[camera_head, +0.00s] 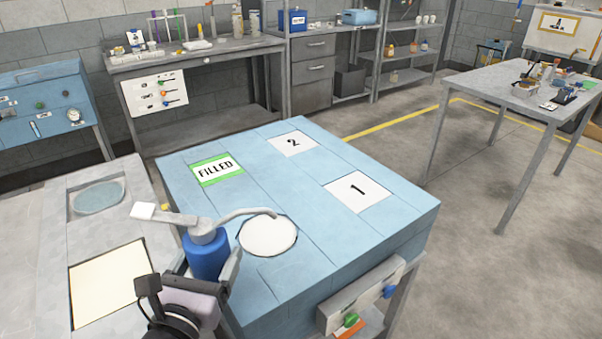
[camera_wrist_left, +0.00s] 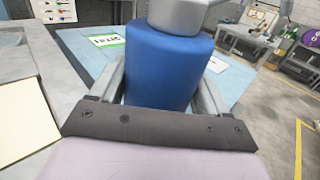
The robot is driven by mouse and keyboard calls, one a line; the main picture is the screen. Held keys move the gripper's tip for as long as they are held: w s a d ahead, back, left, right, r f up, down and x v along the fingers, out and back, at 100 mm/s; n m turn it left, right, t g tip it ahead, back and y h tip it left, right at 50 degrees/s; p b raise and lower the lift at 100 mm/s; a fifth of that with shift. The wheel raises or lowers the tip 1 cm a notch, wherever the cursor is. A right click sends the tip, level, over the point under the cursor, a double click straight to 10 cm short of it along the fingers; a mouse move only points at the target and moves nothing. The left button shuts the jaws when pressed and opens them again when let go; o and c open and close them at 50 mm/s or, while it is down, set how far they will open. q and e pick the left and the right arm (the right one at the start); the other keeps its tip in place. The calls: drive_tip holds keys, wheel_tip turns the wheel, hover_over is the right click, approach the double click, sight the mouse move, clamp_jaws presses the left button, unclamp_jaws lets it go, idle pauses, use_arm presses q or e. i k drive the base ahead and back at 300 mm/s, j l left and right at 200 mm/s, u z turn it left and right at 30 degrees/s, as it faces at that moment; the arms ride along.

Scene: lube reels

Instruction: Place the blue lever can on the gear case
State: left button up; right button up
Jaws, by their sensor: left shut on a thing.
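The blue lever can (camera_head: 207,258) has a grey top, a pale lever to the left and a thin curved spout to the right. My left gripper (camera_head: 209,268) is shut around its blue body, and the can is upright. In the left wrist view the can (camera_wrist_left: 165,65) sits between the two fingers; its lower end is hidden by the gripper. The can is by the near left edge of a large light-blue bench-like block (camera_head: 255,185), perhaps the gear case. The spout tip overlaps a round white disc (camera_head: 268,238) on its top; contact cannot be told. My right gripper is not in view.
The block's top carries a green-edged FILLED label (camera_head: 216,169) and white plates marked 2 (camera_head: 292,143) and 1 (camera_head: 358,190). A grey surface with a cream square (camera_head: 108,283) adjoins at left. A grey table (camera_head: 530,85) with small items stands right.

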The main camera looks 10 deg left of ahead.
sight(362, 236)
drive_tip(key=i+l+z, duration=0.15)
drive_tip(key=i+l, duration=0.6)
drive_tip(key=l, duration=0.1)
